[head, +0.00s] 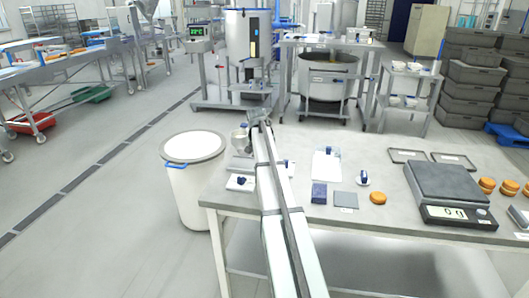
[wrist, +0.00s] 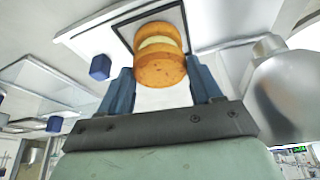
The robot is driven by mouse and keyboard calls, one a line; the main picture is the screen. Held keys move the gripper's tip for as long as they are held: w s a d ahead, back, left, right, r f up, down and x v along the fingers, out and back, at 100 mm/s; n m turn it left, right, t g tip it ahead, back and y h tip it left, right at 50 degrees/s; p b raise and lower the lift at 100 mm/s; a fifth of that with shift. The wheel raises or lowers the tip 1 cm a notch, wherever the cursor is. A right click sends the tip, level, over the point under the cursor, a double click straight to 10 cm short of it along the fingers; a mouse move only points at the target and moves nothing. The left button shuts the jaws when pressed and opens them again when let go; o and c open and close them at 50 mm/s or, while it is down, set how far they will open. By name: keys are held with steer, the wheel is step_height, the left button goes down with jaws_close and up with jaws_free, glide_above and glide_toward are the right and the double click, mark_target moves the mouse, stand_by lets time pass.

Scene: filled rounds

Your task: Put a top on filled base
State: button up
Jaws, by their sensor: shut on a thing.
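In the wrist view my gripper (wrist: 162,88) has its two dark blue fingers on either side of an orange-brown round top (wrist: 159,70). The fingers are shut on this top. A pale cream filling (wrist: 158,43) shows directly beyond it, with another orange-brown round, the base (wrist: 157,29), on the far side of the cream. Top, filling and base look stacked in line, with no clear gap between top and filling. The base is over a dark-edged white plate (wrist: 122,28). In the head view my arm hides the stack and the fingertips.
A metal cylinder (wrist: 284,90) is close beside the stack, and a blue knob (wrist: 100,67) is on the other side. On the table are a scale (head: 448,183) reading 0 g, a single round (head: 378,198) and several rounds at right. A white bin (head: 194,190) stands left.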

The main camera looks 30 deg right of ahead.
steer(key=shift+f, duration=0.4)
stand_by(0.4)
steer(key=o, duration=0.8)
steer(key=shift+o, duration=0.6)
steer(key=shift+r, duration=0.15)
steer(key=shift+r, duration=3.35)
